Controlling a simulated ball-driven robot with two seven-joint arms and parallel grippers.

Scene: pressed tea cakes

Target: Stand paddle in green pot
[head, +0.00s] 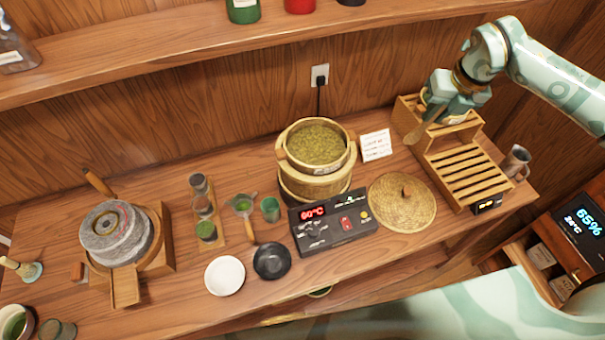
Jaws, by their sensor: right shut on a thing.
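My right gripper (447,98) is at the back right, over the slatted wooden rack. It is shut on a wooden paddle (424,126), which hangs tilted with its wide end down to the left, in front of the rack's back part. A small green pot (270,209) stands on the counter, left of the control box and well to the left of the paddle. Its inside is too small to make out. My left gripper is not in view.
A bamboo steamer (290,178) of green leaf stands behind the control box (333,222). A woven lid (402,201) lies between it and the rack (468,178). A whisk or strainer (243,205), a white dish (225,276) and a black bowl (272,261) lie near the pot. A shelf overhangs the back.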

